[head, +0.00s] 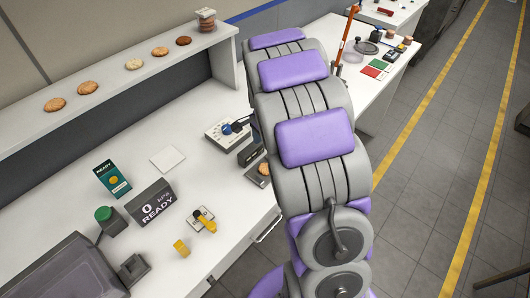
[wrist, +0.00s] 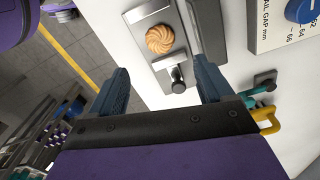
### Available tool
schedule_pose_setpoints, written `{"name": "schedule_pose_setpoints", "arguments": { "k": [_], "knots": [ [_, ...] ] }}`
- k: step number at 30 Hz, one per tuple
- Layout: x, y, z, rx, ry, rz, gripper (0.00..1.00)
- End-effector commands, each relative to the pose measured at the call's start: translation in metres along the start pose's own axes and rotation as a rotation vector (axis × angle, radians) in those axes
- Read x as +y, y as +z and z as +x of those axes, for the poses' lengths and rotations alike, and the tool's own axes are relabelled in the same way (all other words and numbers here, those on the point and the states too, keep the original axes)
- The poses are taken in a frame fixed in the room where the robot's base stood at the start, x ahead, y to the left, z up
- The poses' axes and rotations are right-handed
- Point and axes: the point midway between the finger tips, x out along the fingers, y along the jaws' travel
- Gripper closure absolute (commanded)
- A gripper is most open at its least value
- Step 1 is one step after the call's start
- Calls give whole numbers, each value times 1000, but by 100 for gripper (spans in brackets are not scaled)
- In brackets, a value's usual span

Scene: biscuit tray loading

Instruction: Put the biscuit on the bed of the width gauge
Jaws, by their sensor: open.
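A round golden biscuit with swirled ridges (wrist: 160,39) lies on the grey metal bed of the width gauge (wrist: 137,13) in the wrist view. It is beside a dark rail (wrist: 207,28), with a small metal post (wrist: 178,84) on the near side. The biscuit also shows in the head view (head: 264,168), partly hidden by my arm. My gripper (wrist: 161,68) is open, its two dark blue fingers spread wide. The biscuit shows beyond the gap between the fingertips, with no finger touching it. My gripper is hidden behind my arm in the head view.
A dial panel marked for rail gap (head: 227,132) with a blue knob stands beside the bed. A shelf (head: 105,75) with several biscuits runs along the back.

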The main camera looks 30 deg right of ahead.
Motion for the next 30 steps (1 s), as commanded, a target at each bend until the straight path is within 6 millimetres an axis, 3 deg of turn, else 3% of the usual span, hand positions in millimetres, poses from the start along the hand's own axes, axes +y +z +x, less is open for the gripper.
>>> {"name": "schedule_pose_setpoints", "arguments": {
  "k": [5,11,19,30],
  "knots": [
    [4,5,-21,0,2,-25,20],
    [39,40,-55,-5,16,-217,20],
    [119,102,-98,-35,51,-611,20],
    [243,166,-120,-99,95,-1173,20]
  ]
}}
